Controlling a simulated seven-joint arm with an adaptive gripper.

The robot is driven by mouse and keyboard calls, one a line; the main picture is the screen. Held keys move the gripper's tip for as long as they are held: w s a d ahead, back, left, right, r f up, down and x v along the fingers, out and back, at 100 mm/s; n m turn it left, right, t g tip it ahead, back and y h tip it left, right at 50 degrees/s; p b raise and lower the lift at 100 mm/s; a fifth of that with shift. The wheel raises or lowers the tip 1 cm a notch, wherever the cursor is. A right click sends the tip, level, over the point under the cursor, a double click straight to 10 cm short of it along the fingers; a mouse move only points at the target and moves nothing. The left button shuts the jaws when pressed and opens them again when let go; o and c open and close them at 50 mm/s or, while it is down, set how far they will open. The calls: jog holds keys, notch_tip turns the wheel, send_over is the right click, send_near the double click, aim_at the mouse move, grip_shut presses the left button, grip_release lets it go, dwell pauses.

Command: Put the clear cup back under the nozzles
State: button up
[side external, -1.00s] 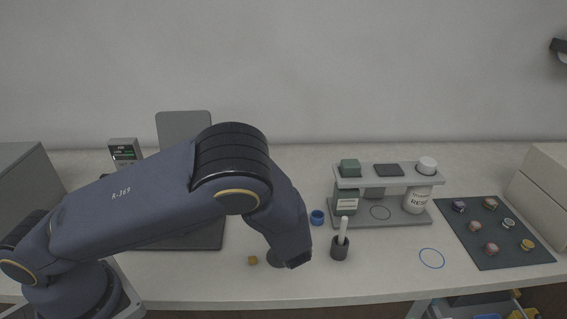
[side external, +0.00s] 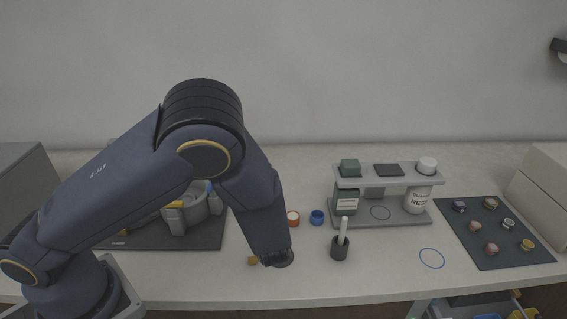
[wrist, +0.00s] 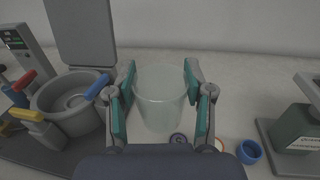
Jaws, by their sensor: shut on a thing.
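The clear cup (wrist: 160,100) is upright between the teal-padded fingers of my gripper (wrist: 160,76) in the wrist view. The fingers are shut on its two sides. I cannot tell how far its bottom is above the bench. In the side view my arm hides the cup, and little of my gripper (side external: 278,258) shows. The stand (side external: 391,182) with a green bottle (side external: 346,201) and a white bottle (side external: 418,201) is to the right, apart from my gripper. A circle is marked on its base (side external: 407,220). The nozzles are too small to make out.
The grey press pot (wrist: 72,103) with coloured handles stands left of the cup. A sample mat (side external: 494,233) is far right.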

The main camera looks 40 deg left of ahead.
jog(key=r, duration=0.2)
jog(key=d+r, duration=0.1)
jog(key=shift+w, duration=0.35)
jog(key=w+d+m+t+h, duration=0.3)
jog(key=w+d+h, duration=0.15)
jog(key=d, duration=0.95)
jog(key=w+d+m+t+h, duration=0.3)
jog(key=w+d, duration=0.2)
jog(key=d, duration=0.9)
notch_tip(320, 180, down, 10)
jog(key=f, duration=0.1)
jog(key=x, duration=1.7)
jog(key=shift+w+a+r, duration=0.1)
jog(key=shift+w+a, duration=0.1)
jog(key=shift+a, duration=0.15)
jog(key=shift+w+f, duration=0.1)
jog(key=shift+f, duration=1.65)
jog(key=o, duration=1.1)
jog(key=shift+f, duration=0.15)
jog(key=shift+o, duration=0.2)
